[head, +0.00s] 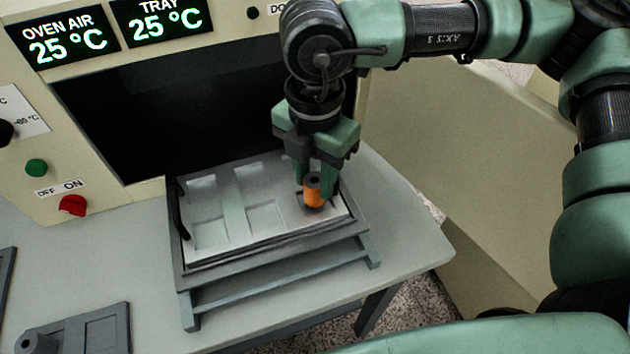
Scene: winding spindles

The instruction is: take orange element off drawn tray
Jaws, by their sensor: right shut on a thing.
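The orange element (313,195) is a small upright cylinder with a dark grey top. It is at the right part of the drawn tray (232,247), in or just above a recess there; I cannot tell whether it touches the tray. The tray is light metal with several square recesses and a dark frame, out in front of the dark oven opening. My right gripper (315,182) points down from above and is shut on the orange element. My left gripper is not in view.
The oven front (95,165) stands behind, with displays reading 25 °C, a green button (36,168) and a red knob (73,206). A dark grey fixture (95,330) lies at the lower left of the grey table (110,265). The table is clear between fixture and tray.

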